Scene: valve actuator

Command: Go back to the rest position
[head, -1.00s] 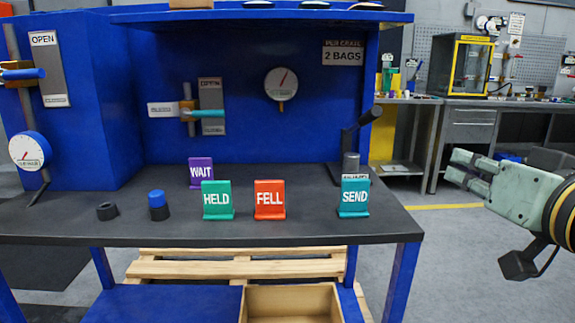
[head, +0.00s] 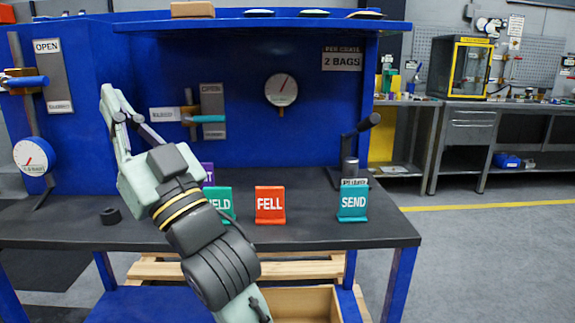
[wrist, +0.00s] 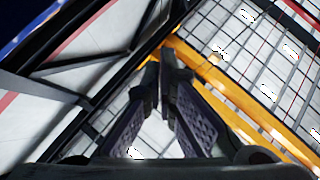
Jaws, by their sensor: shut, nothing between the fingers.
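My gripper (head: 112,98) is raised above the left part of the bench, its fingers pointing up. In the wrist view its fingers (wrist: 164,72) come together at the tips with nothing held between them. My arm slants from the bottom middle and covers part of the green HELD sign (head: 223,201) and most of the purple WAIT sign (head: 208,172). The gripper appears apart from the bench and the blue back panel (head: 250,130).
The dark bench top (head: 330,226) carries a red FELL sign (head: 270,204), a teal SEND sign (head: 353,202), a black ring (head: 111,216) and a lever (head: 362,130). Valve handles (head: 205,119) and gauges (head: 281,89) are on the blue frame. Open floor (head: 500,245) lies right.

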